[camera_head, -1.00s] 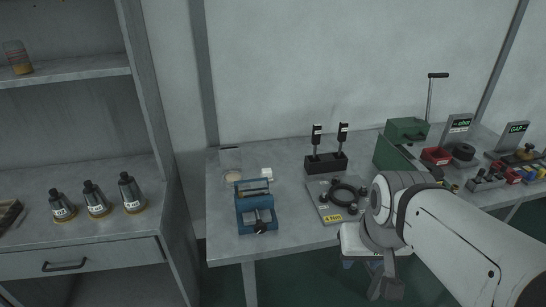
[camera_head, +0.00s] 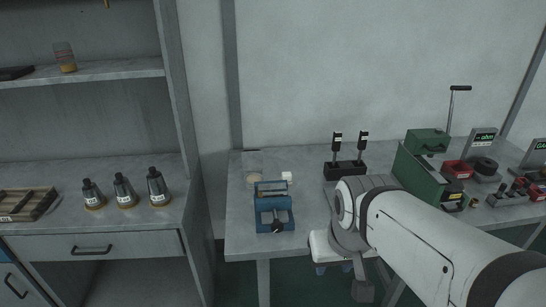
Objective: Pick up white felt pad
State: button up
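A small white piece (camera_head: 287,176), which may be the white felt pad, lies on the grey workbench (camera_head: 240,215) just behind the blue fixture (camera_head: 273,210). It is too small to make out its material. A flat tan disc (camera_head: 254,179) lies to its left. My gripper (camera_head: 331,269) is at the end of my white arm, low at the bench's front edge, to the right of the blue fixture and apart from the white piece. Its fingers are mostly hidden by the arm, so whether it is open cannot be seen.
A black stand with two upright tools (camera_head: 345,170) is at the back of the bench. A green press (camera_head: 420,175) and red bins (camera_head: 457,169) stand to the right.

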aim_at(288, 176)
jog(key=z, duration=0.05)
jog(key=i, duration=1)
jog(key=u, duration=0.05)
